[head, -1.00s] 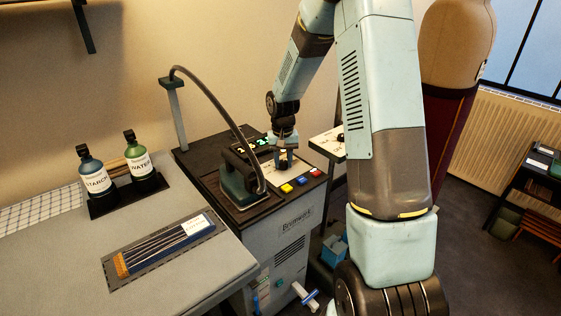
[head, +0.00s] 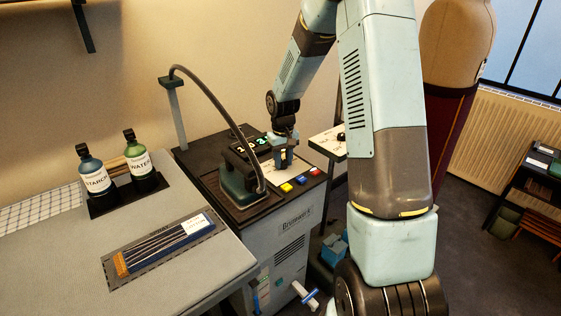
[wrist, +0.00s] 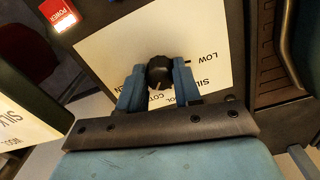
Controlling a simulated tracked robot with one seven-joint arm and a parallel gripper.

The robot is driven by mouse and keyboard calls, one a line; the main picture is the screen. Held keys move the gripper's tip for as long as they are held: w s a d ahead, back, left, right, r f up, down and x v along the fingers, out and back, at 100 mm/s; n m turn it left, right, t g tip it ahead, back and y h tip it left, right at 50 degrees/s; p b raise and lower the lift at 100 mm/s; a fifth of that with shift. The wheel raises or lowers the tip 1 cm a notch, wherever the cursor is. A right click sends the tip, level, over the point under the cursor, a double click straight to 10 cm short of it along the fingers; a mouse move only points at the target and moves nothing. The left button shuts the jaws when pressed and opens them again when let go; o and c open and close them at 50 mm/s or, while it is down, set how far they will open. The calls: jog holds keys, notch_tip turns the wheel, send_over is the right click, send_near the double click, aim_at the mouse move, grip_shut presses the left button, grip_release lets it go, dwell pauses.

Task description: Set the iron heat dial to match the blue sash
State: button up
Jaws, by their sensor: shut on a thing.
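The heat dial (wrist: 160,72) is a round black knob on a white plate (wrist: 108,55) with printed words; LOW reads clearly, while the other words are partly covered. A pale mark shows on the knob's lower edge, but its setting is unclear. My gripper (wrist: 158,80) is shut on the knob, one blue finger on each side. In the head view, my gripper (head: 284,156) hides most of the dial on the iron station. A dark blue striped piece (head: 165,243) with an orange end and white tag, apparently the sash, lies on the grey table.
The iron (head: 238,178) stands left of my gripper, its hose arching overhead. Yellow (head: 286,187), blue and red buttons line the station's front edge. Starch (head: 94,177) and water (head: 138,158) bottles stand on the table.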

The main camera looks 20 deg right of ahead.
aim_at(283, 162)
jog(key=o, duration=1)
jog(key=shift+o, duration=0.2)
notch_tip(283, 162, up, 14)
jog(key=shift+f, duration=0.15)
jog(key=shift+a, duration=0.15)
jog(key=s+r+t, duration=0.3)
jog(key=s+r, duration=0.9)
jog(key=s, duration=0.3)
jog(key=s+r+m+t, duration=0.1)
jog(key=s+r+t, duration=0.1)
jog(key=s, duration=1.4)
jog(key=shift+s+a+m+t, duration=0.3)
jog(key=shift+s+a+m, duration=0.05)
jog(key=shift+m, duration=0.05)
